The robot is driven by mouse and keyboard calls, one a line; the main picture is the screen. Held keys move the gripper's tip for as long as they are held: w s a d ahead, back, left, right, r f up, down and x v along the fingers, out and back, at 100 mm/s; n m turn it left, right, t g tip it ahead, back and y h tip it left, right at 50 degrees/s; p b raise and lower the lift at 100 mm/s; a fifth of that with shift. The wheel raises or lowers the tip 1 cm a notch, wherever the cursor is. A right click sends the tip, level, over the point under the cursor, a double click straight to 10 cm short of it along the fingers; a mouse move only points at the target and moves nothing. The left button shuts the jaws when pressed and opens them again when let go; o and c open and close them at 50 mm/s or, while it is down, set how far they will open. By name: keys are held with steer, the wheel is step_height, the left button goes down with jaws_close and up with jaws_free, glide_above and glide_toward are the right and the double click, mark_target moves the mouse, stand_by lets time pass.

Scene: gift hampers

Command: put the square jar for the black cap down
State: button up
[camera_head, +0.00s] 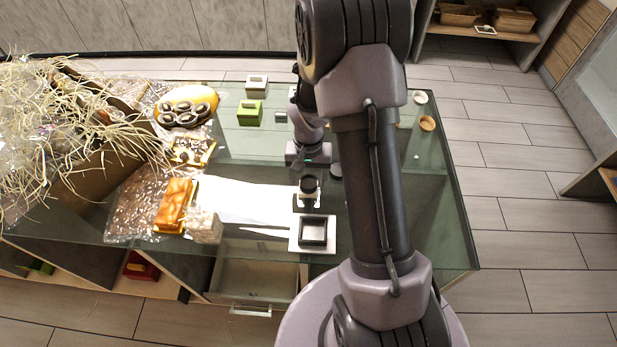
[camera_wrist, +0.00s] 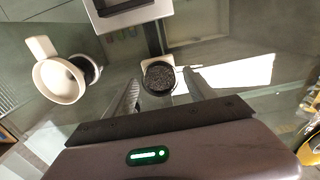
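The square jar (camera_wrist: 158,79) shows in the wrist view from above, with a round open mouth and dark, grainy contents. It sits between the two fingers of my gripper (camera_wrist: 161,82), which are closed on its sides; its clear walls are hard to make out. In the head view the jar (camera_head: 308,198) is below my gripper (camera_head: 308,166), upright over the glass table beside the white sheet. I cannot tell whether its base touches the table. A dark round disc, which looks like the black cap (camera_head: 336,170), lies just right of the jar; it also shows in the wrist view (camera_wrist: 90,68).
A white cup-like piece (camera_wrist: 58,82) stands beside the disc. A white-edged black square frame (camera_head: 313,247) is at the table's front edge, near the jar. A white sheet (camera_head: 245,203) and an orange box (camera_head: 174,205) lie to the left. A drawer (camera_head: 255,276) stands open below.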

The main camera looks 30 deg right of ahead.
step_height(320, 180, up, 13)
steer(key=p, duration=0.5)
step_height(320, 180, up, 9)
steer(key=t, duration=0.2)
glide_above(308, 181)
steer(key=s+a, duration=0.2)
steer(key=a, duration=0.2)
steer(key=s+a+r+n+t+y, duration=0.2)
steer(key=s+a+r+t, duration=0.1)
steer(key=s+a+r, duration=0.9)
steer(key=s, duration=0.3)
steer(key=shift+t, duration=0.4)
